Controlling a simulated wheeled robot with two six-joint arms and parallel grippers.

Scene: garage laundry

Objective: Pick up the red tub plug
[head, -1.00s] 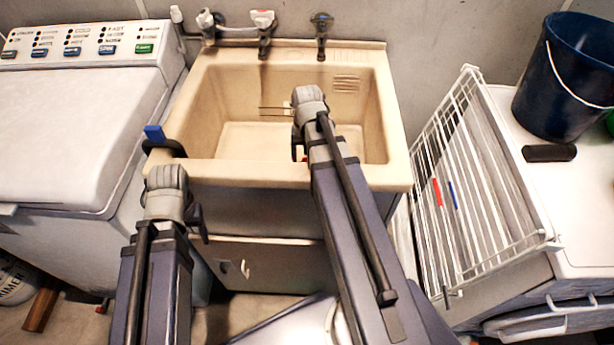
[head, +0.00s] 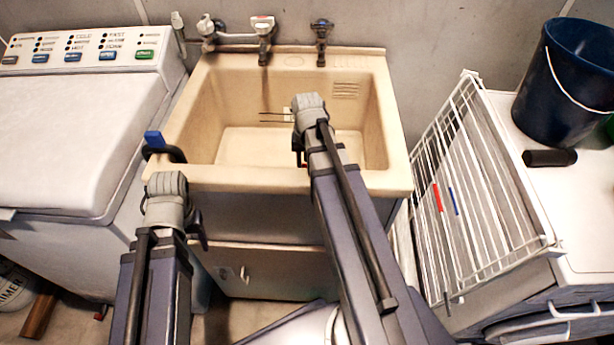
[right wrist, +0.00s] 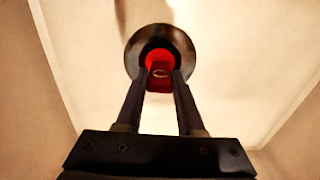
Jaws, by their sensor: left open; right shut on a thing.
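The red tub plug (right wrist: 159,72) shows between the fingertips of my right gripper (right wrist: 160,80) in the right wrist view. The gripper is shut on it. A dark round ring (right wrist: 133,48) surrounds the plug in that view; I cannot tell whether the plug is clear of it. In the head view my right wrist is over the beige tub (head: 230,178), and only a speck of red shows under it. My left gripper (head: 198,232) is open and empty, in front of the tub's left front corner, partly hidden by its wrist.
A blue-tabbed black clip or loop (head: 154,139) sits on the tub's left rim. Taps (head: 264,30) line the back wall. A washer (head: 70,140) stands left. A white wire rack (head: 470,190) and a dark blue bucket (head: 565,85) are at right.

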